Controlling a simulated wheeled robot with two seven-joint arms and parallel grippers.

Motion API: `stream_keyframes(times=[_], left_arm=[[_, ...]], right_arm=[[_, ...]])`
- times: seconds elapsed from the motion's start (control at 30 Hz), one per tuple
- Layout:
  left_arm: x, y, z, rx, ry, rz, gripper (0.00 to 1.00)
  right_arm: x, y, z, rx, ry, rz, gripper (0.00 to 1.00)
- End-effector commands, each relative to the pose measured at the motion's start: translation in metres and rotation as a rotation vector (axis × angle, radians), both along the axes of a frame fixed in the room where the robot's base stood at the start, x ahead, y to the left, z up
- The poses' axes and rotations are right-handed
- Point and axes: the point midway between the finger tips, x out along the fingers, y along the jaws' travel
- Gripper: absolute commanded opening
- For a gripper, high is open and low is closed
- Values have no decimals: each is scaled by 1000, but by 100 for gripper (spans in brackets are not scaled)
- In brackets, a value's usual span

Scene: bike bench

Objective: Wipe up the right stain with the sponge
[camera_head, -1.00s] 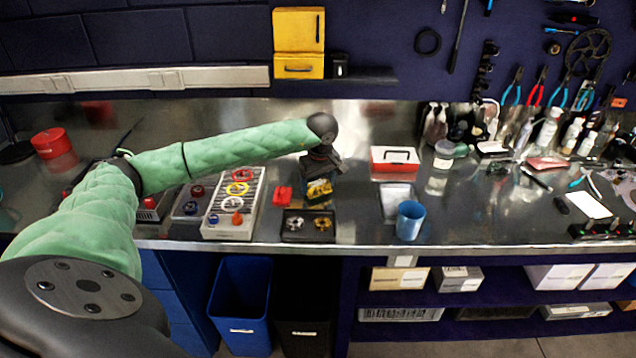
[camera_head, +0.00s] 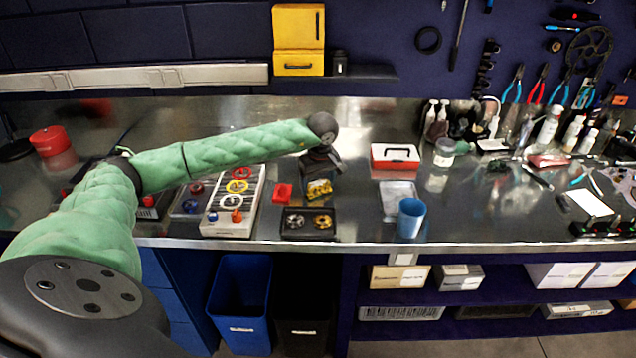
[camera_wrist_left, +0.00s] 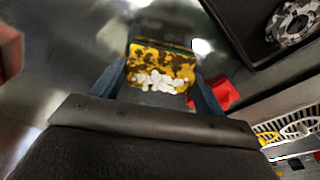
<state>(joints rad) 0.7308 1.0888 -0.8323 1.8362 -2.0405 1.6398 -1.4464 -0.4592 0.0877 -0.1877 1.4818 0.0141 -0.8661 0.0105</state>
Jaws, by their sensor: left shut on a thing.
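My left gripper (camera_head: 320,178) reaches over the middle of the bench from the left. In the left wrist view its two blue-grey fingers (camera_wrist_left: 155,92) are shut on a yellow sponge (camera_wrist_left: 160,66) with dark brown blotches and white specks. The sponge also shows below the wrist in the head view (camera_head: 319,188), low over or on the steel bench top; I cannot tell if it touches. No stain can be made out clearly on the bench. My right gripper is not in view.
A black tray with round parts (camera_head: 308,222) lies just in front of the sponge. A red block (camera_head: 283,193) is to its left, beside a rack with coloured rings (camera_head: 236,205). A red box (camera_head: 395,157) and blue cup (camera_head: 411,218) stand to the right on the steel bench (camera_head: 365,232).

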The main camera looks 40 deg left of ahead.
Motion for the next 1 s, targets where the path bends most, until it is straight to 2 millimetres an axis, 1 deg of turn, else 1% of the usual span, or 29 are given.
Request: stream_keyframes(times=[0.27,0.6,1.0], left_arm=[[-1,1,-2,0,0,0,47],[-8,11,-2,0,0,0,47],[-8,12,-1,0,0,0,47]], right_arm=[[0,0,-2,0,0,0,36],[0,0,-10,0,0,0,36],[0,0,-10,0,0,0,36]])
